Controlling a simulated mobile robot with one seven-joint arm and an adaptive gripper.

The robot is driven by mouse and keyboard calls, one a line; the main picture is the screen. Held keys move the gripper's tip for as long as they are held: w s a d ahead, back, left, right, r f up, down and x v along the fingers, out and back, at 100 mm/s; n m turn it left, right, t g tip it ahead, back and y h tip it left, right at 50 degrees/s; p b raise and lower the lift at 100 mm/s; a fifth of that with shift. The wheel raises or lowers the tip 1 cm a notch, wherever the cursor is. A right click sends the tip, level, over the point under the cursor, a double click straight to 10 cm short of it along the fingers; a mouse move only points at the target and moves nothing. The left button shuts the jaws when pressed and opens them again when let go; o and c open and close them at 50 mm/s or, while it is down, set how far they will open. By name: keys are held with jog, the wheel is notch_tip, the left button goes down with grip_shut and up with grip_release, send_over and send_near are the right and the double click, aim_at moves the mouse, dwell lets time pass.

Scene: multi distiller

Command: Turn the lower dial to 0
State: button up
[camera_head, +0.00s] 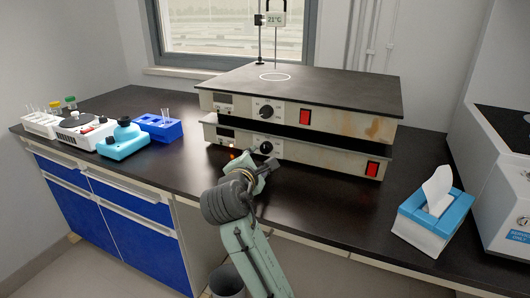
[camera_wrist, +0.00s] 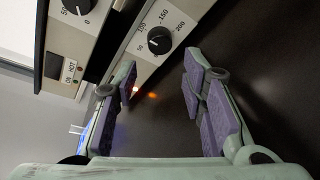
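Two beige hotplates with black tops are stacked on the dark bench. The lower dial (camera_head: 266,148) is a black knob on the front of the lower hotplate (camera_head: 325,158). In the wrist view the lower dial (camera_wrist: 159,40) sits on a white scale marked 50 to 200; its exact setting is hard to read. My gripper (camera_head: 258,168) is just in front of it in the head view. In the wrist view my gripper (camera_wrist: 162,82) is open and empty, its purple-padded fingers apart. The dial lies beyond the fingertips, between them, with no visible contact.
The upper hotplate (camera_head: 345,122) has its own dial (camera_head: 267,112) close above. Red switches (camera_head: 372,168) are to the right. A blue tube rack (camera_head: 158,127) and a turquoise device (camera_head: 123,139) stand left; a tissue box (camera_head: 432,222) stands right. The bench front is mostly clear.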

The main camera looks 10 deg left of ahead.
aim_at(264, 149)
jog(key=p+x, duration=0.1)
jog(key=x, duration=0.7)
jog(key=shift+w, duration=0.25)
jog(key=shift+c, duration=0.5)
jog(key=c, duration=0.8)
jog(key=shift+p, duration=0.3)
